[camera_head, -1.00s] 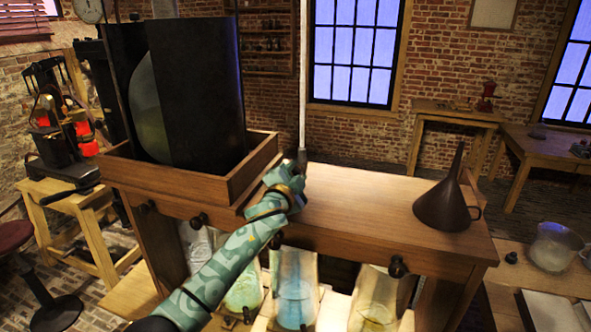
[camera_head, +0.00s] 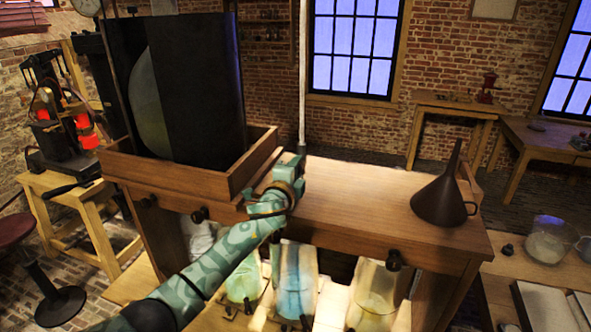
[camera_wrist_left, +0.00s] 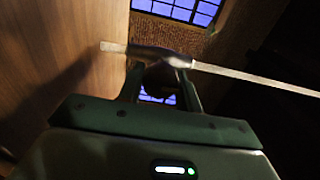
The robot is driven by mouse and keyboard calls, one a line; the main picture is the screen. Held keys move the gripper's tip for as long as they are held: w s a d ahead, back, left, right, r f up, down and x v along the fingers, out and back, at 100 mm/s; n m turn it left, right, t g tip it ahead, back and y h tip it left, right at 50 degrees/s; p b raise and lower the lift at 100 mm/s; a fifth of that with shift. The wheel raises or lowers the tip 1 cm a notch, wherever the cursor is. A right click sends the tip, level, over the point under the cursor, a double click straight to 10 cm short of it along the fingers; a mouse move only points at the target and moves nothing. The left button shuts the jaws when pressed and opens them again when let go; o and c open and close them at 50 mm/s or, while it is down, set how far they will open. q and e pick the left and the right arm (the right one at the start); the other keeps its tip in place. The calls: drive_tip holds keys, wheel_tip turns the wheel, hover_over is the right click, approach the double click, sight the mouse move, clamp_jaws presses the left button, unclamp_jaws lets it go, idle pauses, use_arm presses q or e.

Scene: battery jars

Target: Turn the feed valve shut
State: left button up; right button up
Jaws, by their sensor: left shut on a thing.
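A thin pale pipe (camera_head: 302,75) rises from the wooden bench, with a dark fitting (camera_head: 301,149) low on it that I take for the feed valve. My left gripper (camera_head: 297,163) is at this fitting, its fingers mostly hidden by its own wrist. In the left wrist view, the gripper (camera_wrist_left: 160,72) is shut on the dark valve piece (camera_wrist_left: 160,56), which lies in line with the pale pipe (camera_wrist_left: 255,79). The valve's angle is hard to read in the dim wrist view. My right gripper is not in view.
A dark-walled tank (camera_head: 205,90) stands in a wooden tray (camera_head: 255,160) just left of my gripper. A dark funnel (camera_head: 440,200) stands on the bench (camera_head: 360,200) to the right. Several glass jars (camera_head: 295,280) sit below the bench's front edge. The bench top between valve and funnel is clear.

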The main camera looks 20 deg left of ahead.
use_arm(q)
drive_tip(key=shift+f, duration=0.1)
drive_tip(key=o, duration=0.9)
drive_tip(key=shift+o, duration=0.2)
drive_tip(key=shift+s, duration=0.5)
drive_tip(key=s, duration=1.5)
drive_tip(key=shift+s+a+b, duration=0.15)
drive_tip(key=shift+a+b, duration=0.1)
drive_tip(key=shift+b, duration=0.15)
